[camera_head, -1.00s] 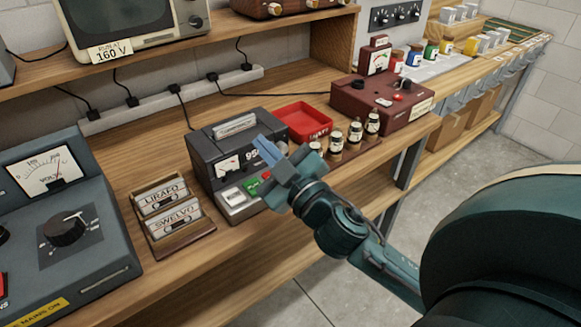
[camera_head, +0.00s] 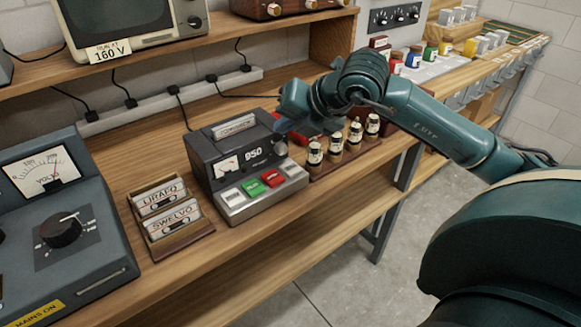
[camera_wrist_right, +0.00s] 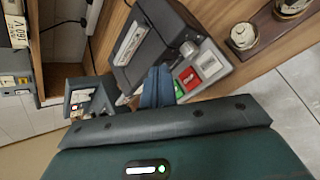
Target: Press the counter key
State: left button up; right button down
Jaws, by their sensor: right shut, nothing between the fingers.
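The dark tape recorder (camera_head: 208,158) stands on the wooden bench with a cassette in its top. Its front has a dial, a counter that appears to read 950 or 050, and a row of keys: a white key (camera_head: 232,195) at the left, a green key (camera_head: 253,187), a red key (camera_head: 272,177) and a white key (camera_head: 290,168) at the right. I cannot read the key labels. My right gripper (camera_head: 284,120) is shut and empty, above the recorder's right rear side. In the right wrist view its fingers (camera_wrist_right: 157,88) overlap the recorder near the green key. My left gripper is out of view.
A cassette rack (camera_head: 172,218) stands left of the recorder, beside a grey voltmeter unit (camera_head: 60,215). Several small bottles (camera_head: 335,148) stand close on the right. A red tray is mostly hidden behind my right arm. The bench front before the keys is clear.

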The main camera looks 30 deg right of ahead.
aim_at(294, 170)
jog(key=shift+w+d+r+m+h, duration=0.15)
jog(key=shift+d+h, duration=0.15)
jog(key=shift+d, duration=0.25)
jog(key=shift+s+d+r+m+h, duration=0.15)
jog(key=shift+d+h, duration=0.15)
jog(key=shift+d, duration=0.2)
jog(key=shift+w+f, duration=0.1)
